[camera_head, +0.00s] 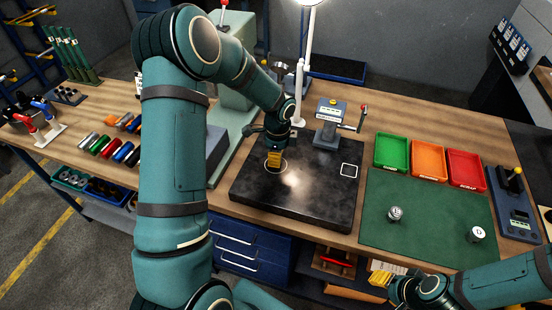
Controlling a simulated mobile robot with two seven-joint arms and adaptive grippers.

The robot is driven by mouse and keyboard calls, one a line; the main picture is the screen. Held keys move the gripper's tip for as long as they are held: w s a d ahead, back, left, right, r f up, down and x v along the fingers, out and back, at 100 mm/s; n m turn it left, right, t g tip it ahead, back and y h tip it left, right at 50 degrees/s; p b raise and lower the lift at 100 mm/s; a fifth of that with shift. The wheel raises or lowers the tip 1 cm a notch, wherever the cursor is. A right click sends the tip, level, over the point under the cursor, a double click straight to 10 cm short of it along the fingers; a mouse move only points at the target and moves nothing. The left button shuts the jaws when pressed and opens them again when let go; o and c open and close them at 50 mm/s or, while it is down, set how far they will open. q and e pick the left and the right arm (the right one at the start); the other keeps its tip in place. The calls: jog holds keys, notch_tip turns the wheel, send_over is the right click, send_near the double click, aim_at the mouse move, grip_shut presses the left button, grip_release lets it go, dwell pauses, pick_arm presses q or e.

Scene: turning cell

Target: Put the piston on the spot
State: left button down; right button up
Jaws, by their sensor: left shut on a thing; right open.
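My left gripper (274,158) reaches down over the dark surface plate (310,205). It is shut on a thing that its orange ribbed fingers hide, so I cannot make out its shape. The fingertips are over a pale round outline (284,171) on the plate; whether the held thing touches the plate cannot be told. A white square outline (349,170) is further right on the plate. My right gripper (384,273) is open, low in front of the bench edge.
A grey stand with a red-knobbed lever (330,125) is at the plate's back edge. Green (392,153), orange (428,159) and red (466,169) trays line the mat's back. A blue-grey device (515,205) is at the right. The plate's front right is clear.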

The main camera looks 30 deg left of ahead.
pick_arm(q)
jog(key=shift+w+f, duration=0.1)
jog(key=shift+f, duration=0.75)
jog(key=shift+r, duration=0.1)
jog(key=shift+f, duration=0.25)
jog(key=c, duration=0.7)
grip_release()
jog(key=shift+c, duration=0.2)
jog(key=shift+r, duration=0.15)
jog(key=shift+r, duration=0.3)
jog(key=r, duration=1.1)
jog(key=shift+d+r, duration=0.2)
jog(key=shift+r, duration=0.1)
